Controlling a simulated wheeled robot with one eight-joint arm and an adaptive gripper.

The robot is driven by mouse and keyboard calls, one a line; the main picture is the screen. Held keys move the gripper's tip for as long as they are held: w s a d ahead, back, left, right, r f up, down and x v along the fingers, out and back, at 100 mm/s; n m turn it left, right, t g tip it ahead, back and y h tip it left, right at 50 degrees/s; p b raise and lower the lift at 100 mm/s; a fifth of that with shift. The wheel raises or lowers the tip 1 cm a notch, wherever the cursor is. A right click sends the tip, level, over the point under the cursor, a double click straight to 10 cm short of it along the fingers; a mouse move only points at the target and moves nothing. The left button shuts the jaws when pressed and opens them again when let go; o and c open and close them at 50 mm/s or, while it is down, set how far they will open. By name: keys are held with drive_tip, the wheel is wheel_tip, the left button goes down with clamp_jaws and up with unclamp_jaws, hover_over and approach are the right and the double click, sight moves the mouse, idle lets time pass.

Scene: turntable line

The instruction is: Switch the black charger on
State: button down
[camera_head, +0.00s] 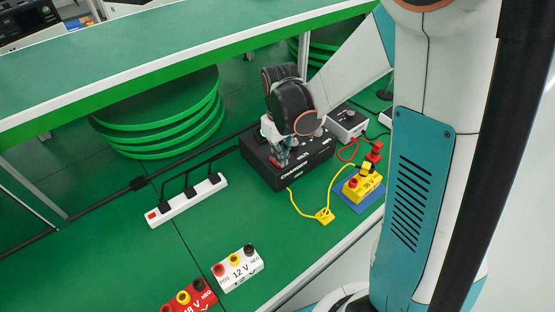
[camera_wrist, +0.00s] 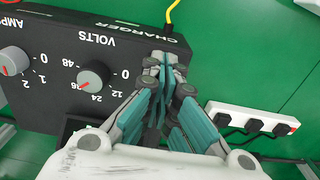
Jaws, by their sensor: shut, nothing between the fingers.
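The black charger (camera_head: 318,153) stands on the green table, with its label on the front side. In the wrist view the charger (camera_wrist: 60,45) shows a grey volts knob (camera_wrist: 92,75) and a grey amps knob (camera_wrist: 13,60). My gripper (camera_head: 283,163) is at the left end of the charger's top in the head view. In the wrist view my gripper (camera_wrist: 164,62) is shut, with its fingertips together over the panel end beside the volts scale. Nothing is held. The fingers cover that part of the panel, so no switch shows there, and contact is unclear.
A white power strip (camera_head: 186,201) with plugs lies left of the charger. A yellow battery (camera_head: 361,187) sits on a blue pad at right, near a yellow plug (camera_head: 325,215). A grey box (camera_head: 346,124) stands behind. White (camera_head: 238,268) and red (camera_head: 190,297) batteries are in front.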

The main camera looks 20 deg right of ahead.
drive_tip(key=shift+f, duration=0.25)
drive_tip(key=shift+r, duration=0.1)
drive_tip(key=shift+r+p, duration=2.35)
drive_tip(key=shift+r, duration=1.1)
drive_tip(key=shift+r, duration=0.15)
drive_tip(key=s+r+m+t, duration=0.3)
drive_tip(key=s+r+t, duration=0.4)
drive_tip(key=s+r, duration=0.8)
drive_tip(key=shift+m, duration=0.3)
